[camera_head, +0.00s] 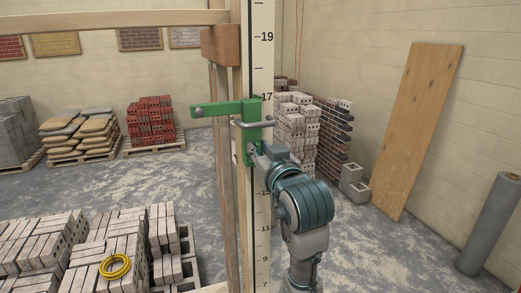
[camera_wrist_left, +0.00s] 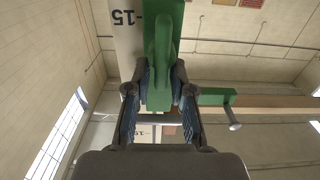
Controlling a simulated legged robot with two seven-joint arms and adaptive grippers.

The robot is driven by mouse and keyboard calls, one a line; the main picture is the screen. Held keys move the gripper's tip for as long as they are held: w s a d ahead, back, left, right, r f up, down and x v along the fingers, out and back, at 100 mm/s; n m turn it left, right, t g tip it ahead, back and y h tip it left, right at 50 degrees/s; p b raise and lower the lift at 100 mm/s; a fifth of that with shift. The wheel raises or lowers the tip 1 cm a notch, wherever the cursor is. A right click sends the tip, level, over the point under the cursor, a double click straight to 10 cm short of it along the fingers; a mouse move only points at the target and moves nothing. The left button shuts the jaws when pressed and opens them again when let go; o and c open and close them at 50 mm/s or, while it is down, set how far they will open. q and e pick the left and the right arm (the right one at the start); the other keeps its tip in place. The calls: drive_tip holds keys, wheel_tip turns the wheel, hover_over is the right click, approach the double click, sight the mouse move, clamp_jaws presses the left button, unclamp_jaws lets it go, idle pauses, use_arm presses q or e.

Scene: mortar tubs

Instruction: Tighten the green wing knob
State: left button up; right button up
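A green bracket (camera_head: 252,140) is fixed on a pale measuring pole (camera_head: 262,70) with black numbers, and its arm (camera_head: 215,109) reaches left. The green wing knob (camera_wrist_left: 162,42) shows in the left wrist view as a rounded upright piece in front of the bracket. In the head view my gripper hides most of it. My left gripper (camera_head: 257,153) is at the lower part of the bracket. In the left wrist view its two fingers (camera_wrist_left: 161,82) stand on either side of the knob, and their pads appear to touch it. My right gripper is not in view.
A bent grey metal handle (camera_head: 254,124) sticks out from the bracket just above my gripper. A wooden block (camera_head: 220,45) and timber rail are close by at upper left. Stacked bricks (camera_head: 150,120) and a leaning board (camera_head: 418,130) stand farther back.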

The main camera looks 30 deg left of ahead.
use_arm(q)
clamp_jaws()
drive_tip(key=shift+f+m, duration=0.1)
drive_tip(key=shift+m, duration=0.3)
drive_tip(key=m, duration=0.5)
drive_tip(key=w+d+f+m+b, duration=0.1)
drive_tip(key=m, duration=1.1)
drive_tip(key=shift+w+d+f, duration=0.25)
drive_tip(key=shift+w+f, duration=0.05)
drive_tip(key=shift+m, duration=0.3)
